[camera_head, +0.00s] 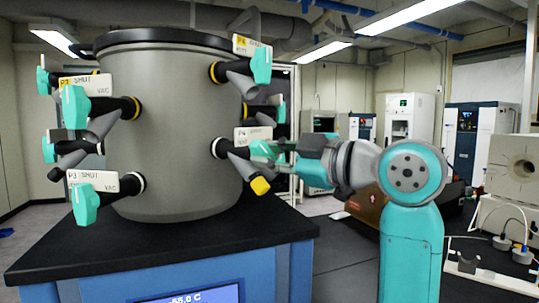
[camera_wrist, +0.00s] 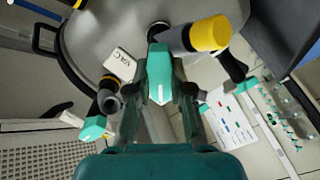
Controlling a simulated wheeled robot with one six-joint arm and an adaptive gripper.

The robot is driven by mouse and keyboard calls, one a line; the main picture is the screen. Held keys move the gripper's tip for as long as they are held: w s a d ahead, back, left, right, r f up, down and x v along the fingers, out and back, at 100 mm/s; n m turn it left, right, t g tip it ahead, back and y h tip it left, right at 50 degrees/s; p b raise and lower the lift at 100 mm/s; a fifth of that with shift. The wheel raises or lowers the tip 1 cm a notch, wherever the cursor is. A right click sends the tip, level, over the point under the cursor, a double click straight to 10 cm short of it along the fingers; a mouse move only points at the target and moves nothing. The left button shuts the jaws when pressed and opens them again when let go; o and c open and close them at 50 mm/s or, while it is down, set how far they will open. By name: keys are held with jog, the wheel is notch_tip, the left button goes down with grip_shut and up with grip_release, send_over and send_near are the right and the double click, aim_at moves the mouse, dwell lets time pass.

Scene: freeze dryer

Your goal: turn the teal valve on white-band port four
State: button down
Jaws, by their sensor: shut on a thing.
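White-band port four (camera_head: 220,147) is at the lower right of the grey drum, with a white ring and a tag (camera_head: 254,133) reading P4. Its teal valve (camera_head: 263,150) sits below the tag. My gripper (camera_head: 280,150) reaches it from the right and is shut on it. In the wrist view the teal valve (camera_wrist: 159,72) lies between my two dark fingers, with its narrow white-marked end toward me. The tag reading VAC (camera_wrist: 122,63) is just left of it. The fingers partly hide the valve in the head view.
A yellow-capped stub (camera_head: 260,185) hangs just below the valve. Another teal valve (camera_head: 262,64) on a yellow-band port is directly above. More valves (camera_head: 86,205) line the drum's left side. The black bench top (camera_head: 160,245) lies below. The floor right of the bench is open.

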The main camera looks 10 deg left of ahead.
jog(key=m, duration=0.9)
jog(key=shift+s+f, duration=0.1)
jog(key=shift+f, duration=0.05)
jog(key=shift+m, duration=0.3)
dwell(0.3)
jog(key=c, duration=1.3)
grip_release()
jog(key=v, duration=1.2)
